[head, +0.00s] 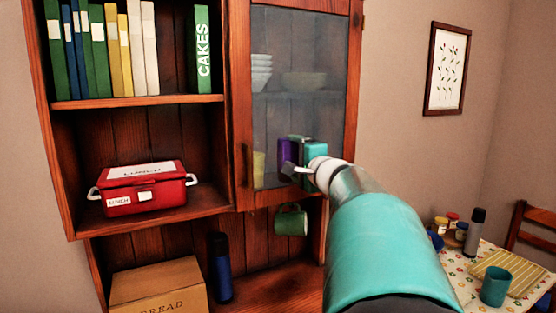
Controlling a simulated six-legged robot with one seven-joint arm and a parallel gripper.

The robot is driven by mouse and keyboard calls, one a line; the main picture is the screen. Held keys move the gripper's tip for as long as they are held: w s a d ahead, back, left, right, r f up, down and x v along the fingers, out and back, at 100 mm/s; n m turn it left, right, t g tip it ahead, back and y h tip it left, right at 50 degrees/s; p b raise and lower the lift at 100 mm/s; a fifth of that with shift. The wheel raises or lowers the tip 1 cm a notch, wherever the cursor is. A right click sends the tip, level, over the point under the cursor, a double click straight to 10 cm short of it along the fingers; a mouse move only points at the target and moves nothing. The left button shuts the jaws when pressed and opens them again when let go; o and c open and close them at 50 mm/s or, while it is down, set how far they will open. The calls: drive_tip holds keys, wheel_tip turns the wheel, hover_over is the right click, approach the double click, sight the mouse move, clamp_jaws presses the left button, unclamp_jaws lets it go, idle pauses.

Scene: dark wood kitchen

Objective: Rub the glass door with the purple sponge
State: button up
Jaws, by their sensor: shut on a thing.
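The glass door (310,75) is the framed pane of the wall cabinet, upright and shut, with bowls showing behind it. The purple sponge (284,151) is at the lower part of the pane. My gripper (291,168) is shut on the sponge, with a white finger showing beside it. My turquoise arm reaches up from the lower right and hides the cabinet's lower right corner. The sponge is at or very close to the glass; I cannot tell whether it touches.
A red lunch box (145,189) and several books (130,48) stand on open shelves to the left. A green mug (291,222) hangs below the door. A blue bottle (221,268) and bread box (158,290) stand below. A table (466,285) with a turquoise cup (495,286) is at right.

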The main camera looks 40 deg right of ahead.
sight(290, 144)
drive_tip(key=shift+w+a+r, duration=0.2)
drive_tip(key=shift+a+r, duration=0.2)
drive_tip(key=shift+a, duration=0.2)
drive_tip(key=shift+w+a+r, duration=0.2)
drive_tip(key=shift+a+r, duration=0.2)
drive_tip(key=shift+a, duration=0.15)
drive_tip(key=shift+d+r, duration=0.1)
drive_tip(key=shift+r, duration=0.75)
drive_tip(key=shift+s+d, duration=0.25)
drive_tip(key=shift+d, duration=0.5)
drive_tip(key=shift+c, duration=0.3)
drive_tip(key=shift+s+d, duration=0.2)
drive_tip(key=shift+d, duration=0.4)
drive_tip(key=shift+s+d, duration=0.2)
drive_tip(key=shift+d, duration=0.35)
drive_tip(key=shift+f, duration=0.1)
drive_tip(key=v, duration=0.6)
